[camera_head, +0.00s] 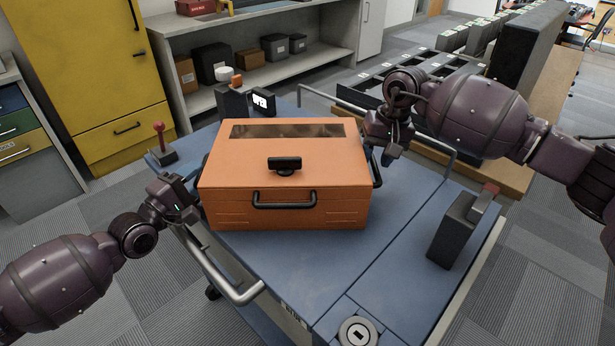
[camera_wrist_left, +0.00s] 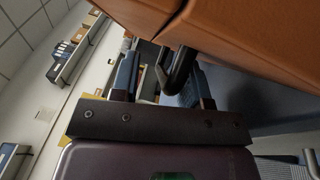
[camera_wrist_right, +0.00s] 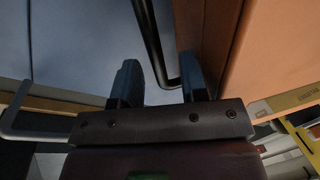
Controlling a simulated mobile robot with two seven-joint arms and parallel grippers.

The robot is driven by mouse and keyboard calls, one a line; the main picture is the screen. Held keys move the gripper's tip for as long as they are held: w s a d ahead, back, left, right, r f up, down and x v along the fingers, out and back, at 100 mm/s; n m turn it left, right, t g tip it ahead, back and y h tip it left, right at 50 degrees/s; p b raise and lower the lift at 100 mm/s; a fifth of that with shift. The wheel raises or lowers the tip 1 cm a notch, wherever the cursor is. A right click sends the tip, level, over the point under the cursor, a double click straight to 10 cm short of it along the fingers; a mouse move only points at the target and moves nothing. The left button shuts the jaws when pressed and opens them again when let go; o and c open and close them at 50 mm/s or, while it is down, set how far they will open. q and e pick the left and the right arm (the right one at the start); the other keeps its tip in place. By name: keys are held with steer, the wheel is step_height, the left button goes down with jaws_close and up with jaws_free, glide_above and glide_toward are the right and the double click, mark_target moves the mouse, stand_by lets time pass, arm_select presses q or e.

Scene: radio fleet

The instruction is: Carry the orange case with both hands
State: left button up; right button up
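The orange case (camera_head: 283,180) rests level on the blue cart top (camera_head: 400,225), with a dark front handle, a latch and a window in its lid. My left gripper (camera_head: 190,203) is at the case's left side. In the left wrist view its fingers stand apart, with a dark side handle (camera_wrist_left: 178,70) between them, nearer one finger. My right gripper (camera_head: 381,152) is at the case's right side. In the right wrist view its fingers are apart too, with the dark right handle (camera_wrist_right: 153,45) between them. Neither gripper is closed on a handle.
A black radio (camera_head: 456,230) stands on the cart at the right, and a red-topped device (camera_head: 162,148) at the left. More dark items (camera_head: 262,103) stand behind the case. The cart has a metal push handle (camera_head: 235,290). A yellow cabinet (camera_head: 90,75) and shelves lie beyond.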

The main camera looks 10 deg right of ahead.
arm_select(q)
steer(key=shift+f, duration=0.2)
arm_select(e)
steer(key=shift+f, duration=0.15)
arm_select(q)
steer(key=shift+a, duration=0.1)
steer(key=shift+s+a+f, duration=0.1)
steer(key=shift+s+a, duration=0.15)
arm_select(e)
steer(key=shift+d, duration=0.1)
steer(key=shift+r, duration=0.4)
arm_select(q)
steer(key=v, duration=1.1)
arm_select(e)
step_height(320, 180, up, 11)
steer(key=d, duration=0.2)
steer(key=shift+s, duration=0.15)
arm_select(q)
steer(key=shift+s, duration=0.1)
arm_select(e)
steer(key=shift+d, duration=0.1)
